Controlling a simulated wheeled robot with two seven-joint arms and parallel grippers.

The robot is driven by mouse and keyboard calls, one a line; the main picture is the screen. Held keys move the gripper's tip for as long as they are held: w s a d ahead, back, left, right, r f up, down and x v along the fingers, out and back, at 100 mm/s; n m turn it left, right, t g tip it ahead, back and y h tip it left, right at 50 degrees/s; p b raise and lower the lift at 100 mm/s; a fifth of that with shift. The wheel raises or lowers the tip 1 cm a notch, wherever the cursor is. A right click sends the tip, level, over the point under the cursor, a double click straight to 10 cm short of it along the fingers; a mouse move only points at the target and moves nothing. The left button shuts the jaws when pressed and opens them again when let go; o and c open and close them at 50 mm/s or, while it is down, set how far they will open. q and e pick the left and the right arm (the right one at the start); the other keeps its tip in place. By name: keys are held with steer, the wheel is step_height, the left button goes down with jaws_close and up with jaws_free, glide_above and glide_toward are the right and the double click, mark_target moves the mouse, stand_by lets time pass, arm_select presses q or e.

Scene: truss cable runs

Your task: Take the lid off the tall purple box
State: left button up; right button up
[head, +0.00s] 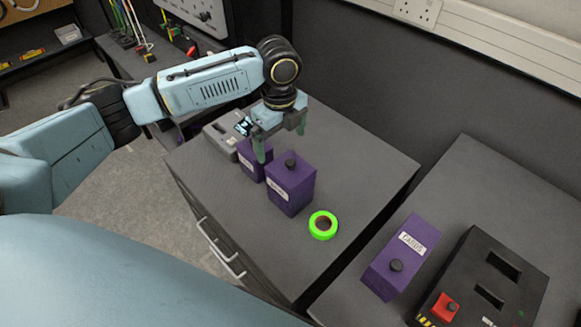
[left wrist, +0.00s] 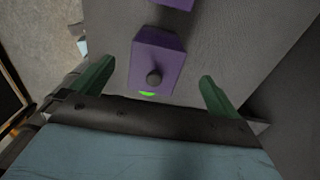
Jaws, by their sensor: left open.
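The tall purple box (head: 289,190) stands upright on the grey cabinet top, with a white label on its front. Its lid carries a black knob (head: 291,163). My left gripper (head: 281,138) is above and slightly behind the box, green fingers pointing down, open and empty. In the left wrist view, the tall purple box (left wrist: 160,51) and its knob (left wrist: 154,78) appear between the spread fingers (left wrist: 156,75), with no finger seen touching them. My right gripper is in neither view.
A smaller purple box (head: 250,160) stands close behind the tall one, near a grey device (head: 221,134). A green tape roll (head: 323,225) lies to its right. On the right-hand surface are another purple box (head: 400,257) and a black case (head: 487,282).

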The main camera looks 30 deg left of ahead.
mark_target(282, 162)
arm_select(q)
steer(key=f, duration=0.5)
steer(key=shift+s+d, duration=0.15)
steer(key=shift+s, duration=0.05)
steer(key=c, duration=0.9)
steer(key=shift+c, duration=0.2)
